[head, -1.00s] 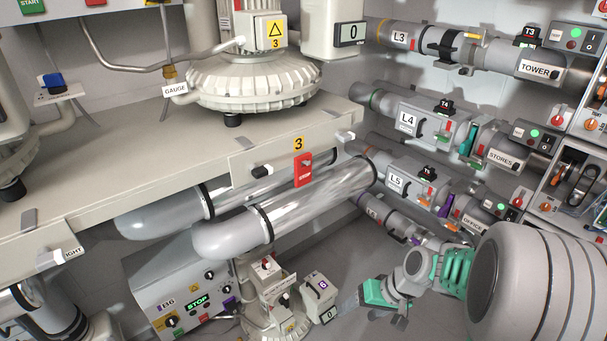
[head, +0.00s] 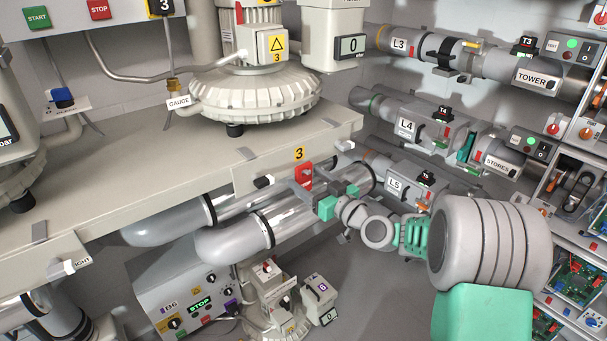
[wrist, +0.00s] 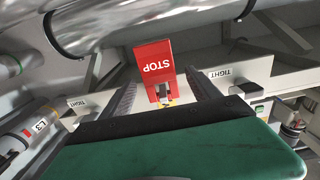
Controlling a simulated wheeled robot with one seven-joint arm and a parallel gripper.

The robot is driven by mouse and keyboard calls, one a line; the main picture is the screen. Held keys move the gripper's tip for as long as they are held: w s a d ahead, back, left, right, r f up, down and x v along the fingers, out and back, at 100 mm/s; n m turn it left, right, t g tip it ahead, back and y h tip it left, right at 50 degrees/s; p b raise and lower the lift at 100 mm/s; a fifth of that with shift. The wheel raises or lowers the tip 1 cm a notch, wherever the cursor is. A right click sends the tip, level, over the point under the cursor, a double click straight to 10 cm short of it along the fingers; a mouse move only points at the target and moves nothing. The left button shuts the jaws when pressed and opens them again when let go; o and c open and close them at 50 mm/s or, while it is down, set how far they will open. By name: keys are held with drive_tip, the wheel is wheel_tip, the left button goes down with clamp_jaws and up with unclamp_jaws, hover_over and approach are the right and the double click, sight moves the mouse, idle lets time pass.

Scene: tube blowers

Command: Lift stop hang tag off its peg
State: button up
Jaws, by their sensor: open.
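The red stop hang tag (head: 304,174) hangs on the front edge of the bench, just below the yellow "3" label (head: 298,154). My gripper (head: 318,190) is in front of it, with its fingers pointing at the tag and partly covering it in the head view. In the wrist view the tag (wrist: 156,66) shows upside down with the word STOP, between my two open fingers (wrist: 160,95). The gap on both sides of the tag is visible, and the fingers do not appear to touch it. A small grey peg (wrist: 163,92) shows at the tag's slot.
Silver pipes (head: 290,215) run under the bench close below my gripper. Labelled pipes such as L5 (head: 395,184) lie to the right.

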drive_tip(key=shift+c, duration=0.5)
drive_tip(key=c, duration=1.3)
drive_tip(key=shift+r+b, duration=0.15)
drive_tip(key=shift+b, duration=0.2)
drive_tip(key=b+v, duration=0.8)
drive_tip(key=v, duration=1)
drive_tip(key=shift+r, duration=0.2)
drive_tip(key=shift+r, duration=0.45)
